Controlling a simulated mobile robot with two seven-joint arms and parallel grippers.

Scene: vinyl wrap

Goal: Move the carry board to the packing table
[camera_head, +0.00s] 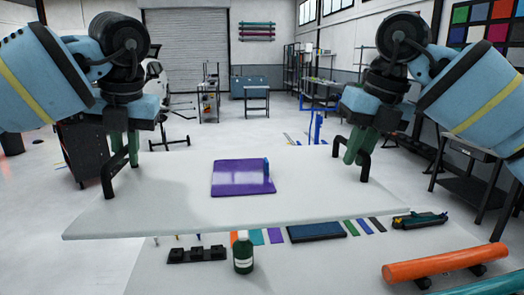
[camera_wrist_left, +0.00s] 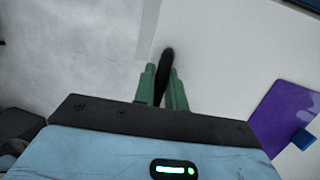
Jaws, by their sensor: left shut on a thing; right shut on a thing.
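The carry board (camera_head: 320,205) is a wide white board with a black handle at each end. It is held level between my two arms, above a white table with tools. A purple sheet (camera_head: 235,180) lies on it with a small blue item (camera_head: 266,168) at its right edge; both also show in the left wrist view. My left gripper (camera_head: 118,165) is shut on the left handle (camera_head: 107,180), and the left wrist view shows its green fingers (camera_wrist_left: 163,90) on either side of it. My right gripper (camera_head: 353,155) is shut on the right handle (camera_head: 365,165). I cannot tell which table is the packing table.
Below the board, the table holds a dark bottle (camera_head: 243,255), a black holder (camera_head: 197,255), colour swatches, a blue pad (camera_head: 316,232) and an orange roll (camera_head: 445,263). A dark bench (camera_head: 465,190) stands at right. Open floor lies ahead, with a small table (camera_head: 256,100) far back.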

